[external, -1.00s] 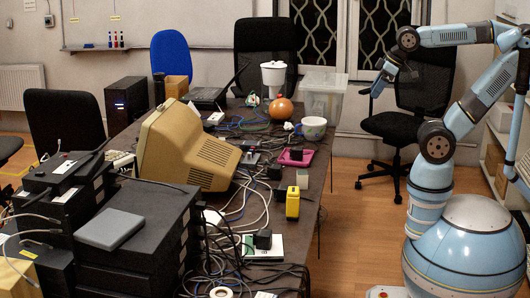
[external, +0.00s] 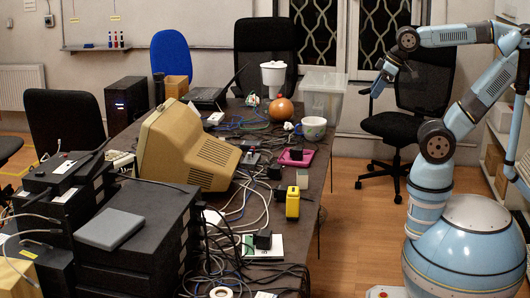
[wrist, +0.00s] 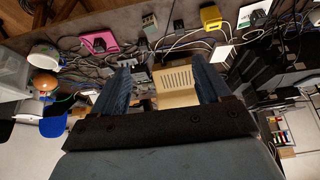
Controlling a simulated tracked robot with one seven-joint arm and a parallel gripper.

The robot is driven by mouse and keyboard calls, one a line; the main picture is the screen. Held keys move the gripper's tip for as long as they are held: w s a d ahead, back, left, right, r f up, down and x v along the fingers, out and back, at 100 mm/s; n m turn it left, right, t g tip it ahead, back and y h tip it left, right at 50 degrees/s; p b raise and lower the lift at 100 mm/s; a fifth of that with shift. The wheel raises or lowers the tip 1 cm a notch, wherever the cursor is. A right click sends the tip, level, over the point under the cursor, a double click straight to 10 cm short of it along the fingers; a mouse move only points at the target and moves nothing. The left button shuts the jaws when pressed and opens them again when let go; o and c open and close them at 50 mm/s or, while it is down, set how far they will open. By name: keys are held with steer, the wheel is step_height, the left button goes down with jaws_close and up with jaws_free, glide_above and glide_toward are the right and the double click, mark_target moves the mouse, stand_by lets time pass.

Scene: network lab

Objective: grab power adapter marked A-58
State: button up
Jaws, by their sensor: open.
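Several black power adapters lie among cables on the dark table. One adapter (external: 264,239) sits on a white and green card near the front right. Another adapter (external: 275,172) is near the middle, and a third (external: 296,153) lies on a pink tray. The wrist view also shows black adapters on the pink tray (wrist: 98,45), near the table's edge (wrist: 178,25) and on the card (wrist: 257,17). No A-58 marking is legible on any of them. My gripper (external: 386,84) is open and empty, right of the table and apart from the adapters. Its two fingers show in the wrist view (wrist: 164,82).
A yellow device (external: 292,204), a pink tray (external: 306,160), a patterned cup (external: 314,129) and an orange round pot (external: 281,110) stand along the right side. A beige monitor (external: 190,148) and black boxes (external: 130,240) fill the left.

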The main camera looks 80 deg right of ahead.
steer(key=shift+o, duration=1.3)
steer(key=shift+w, duration=0.1)
